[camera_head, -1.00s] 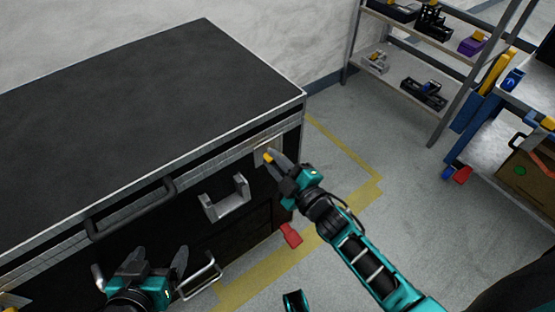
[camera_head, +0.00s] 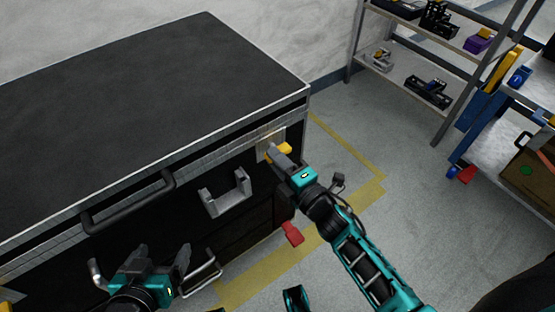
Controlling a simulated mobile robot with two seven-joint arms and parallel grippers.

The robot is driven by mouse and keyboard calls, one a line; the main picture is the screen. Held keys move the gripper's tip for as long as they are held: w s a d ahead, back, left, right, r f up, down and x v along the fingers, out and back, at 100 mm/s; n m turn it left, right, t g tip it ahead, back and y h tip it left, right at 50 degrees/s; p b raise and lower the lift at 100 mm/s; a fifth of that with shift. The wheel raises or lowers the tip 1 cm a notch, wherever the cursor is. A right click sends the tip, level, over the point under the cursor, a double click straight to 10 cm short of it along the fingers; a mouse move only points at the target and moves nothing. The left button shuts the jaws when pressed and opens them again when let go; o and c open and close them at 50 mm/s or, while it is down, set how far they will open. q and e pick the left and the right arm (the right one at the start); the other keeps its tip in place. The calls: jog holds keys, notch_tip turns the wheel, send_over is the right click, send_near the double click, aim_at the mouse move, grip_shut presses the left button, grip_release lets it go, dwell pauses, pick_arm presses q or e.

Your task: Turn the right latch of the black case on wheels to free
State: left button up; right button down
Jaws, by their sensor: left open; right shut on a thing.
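The black case (camera_head: 170,85) stands at the left, with silver edges and a dark top. Its right latch (camera_head: 284,149) is a yellow handle on a metal plate (camera_head: 268,140) near the right end of the front. My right gripper (camera_head: 274,153) is at this latch and shut on it; the fingers hide part of the handle. My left gripper (camera_head: 163,262) is open and empty in front of the lower case front, below the black handle (camera_head: 130,205). A bit of yellow (camera_head: 6,295) shows at the left picture edge.
A grey bracket (camera_head: 226,193) sticks out from the case front between my grippers. A metal handle (camera_head: 202,275) sits lower. A red pedal (camera_head: 291,233) is near the floor. Shelves (camera_head: 430,60) and a blue cart (camera_head: 480,130) stand right, with open floor between.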

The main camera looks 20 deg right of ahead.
jog(key=shift+w+r, duration=0.1)
jog(key=shift+r, duration=0.05)
dwell(0.3)
jog(key=c, duration=1.1)
grip_release()
jog(key=shift+a, duration=0.1)
jog(key=p+v, duration=0.1)
jog(key=v, duration=1.2)
